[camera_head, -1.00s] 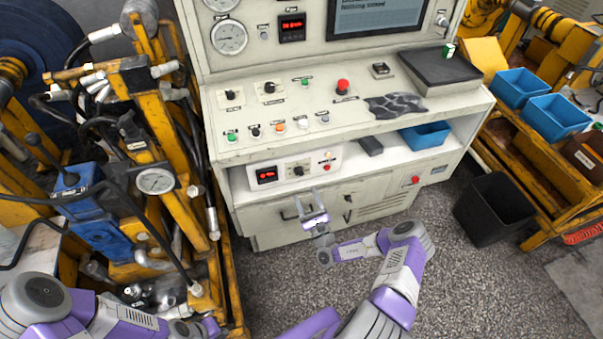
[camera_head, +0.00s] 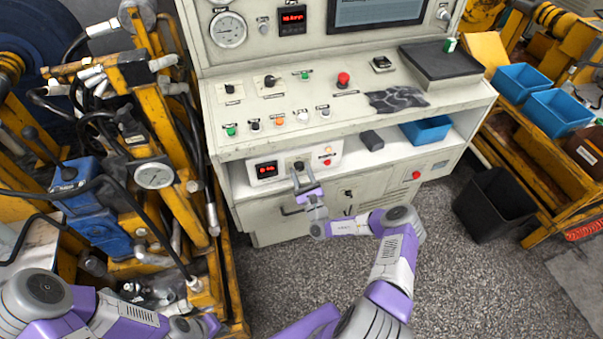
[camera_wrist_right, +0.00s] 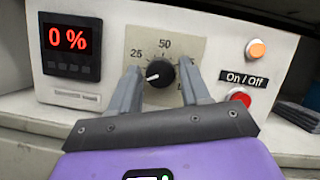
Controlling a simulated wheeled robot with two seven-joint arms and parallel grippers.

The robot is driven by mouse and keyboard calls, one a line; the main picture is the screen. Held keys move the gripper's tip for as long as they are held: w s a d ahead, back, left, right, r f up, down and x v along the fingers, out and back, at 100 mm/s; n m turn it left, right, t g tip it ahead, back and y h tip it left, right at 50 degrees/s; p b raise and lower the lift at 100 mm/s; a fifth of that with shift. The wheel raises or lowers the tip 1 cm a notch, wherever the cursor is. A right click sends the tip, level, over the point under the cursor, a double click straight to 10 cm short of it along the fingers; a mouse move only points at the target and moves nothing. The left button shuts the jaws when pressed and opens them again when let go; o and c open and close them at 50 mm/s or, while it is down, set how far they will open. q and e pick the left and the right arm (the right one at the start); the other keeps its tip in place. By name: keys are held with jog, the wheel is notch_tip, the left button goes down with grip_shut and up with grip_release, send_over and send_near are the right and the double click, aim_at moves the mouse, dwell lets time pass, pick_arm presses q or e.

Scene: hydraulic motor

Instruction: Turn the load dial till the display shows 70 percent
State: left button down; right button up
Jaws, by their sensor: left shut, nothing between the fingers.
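The load dial (camera_wrist_right: 163,72) is a black knob on a beige plate marked 25, 50 and further marks partly hidden by a finger. Its white pointer points left and slightly down. The display (camera_wrist_right: 69,40) left of it reads 0 % in red; it also shows in the head view (camera_head: 266,170). My right gripper (camera_wrist_right: 160,80) is open, with one finger on each side of the dial and slight gaps visible; contact cannot be told. In the head view my right gripper (camera_head: 300,174) is at the dial panel. My left gripper (camera_head: 208,324) is low at the left, shut and empty.
Right of the dial are an orange button (camera_wrist_right: 257,49) and a red button (camera_wrist_right: 239,97) with an On / Off label. The console worktop (camera_head: 350,115) overhangs the panel.

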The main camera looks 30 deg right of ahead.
jog(key=c, duration=0.7)
jog(key=shift+m, duration=0.4)
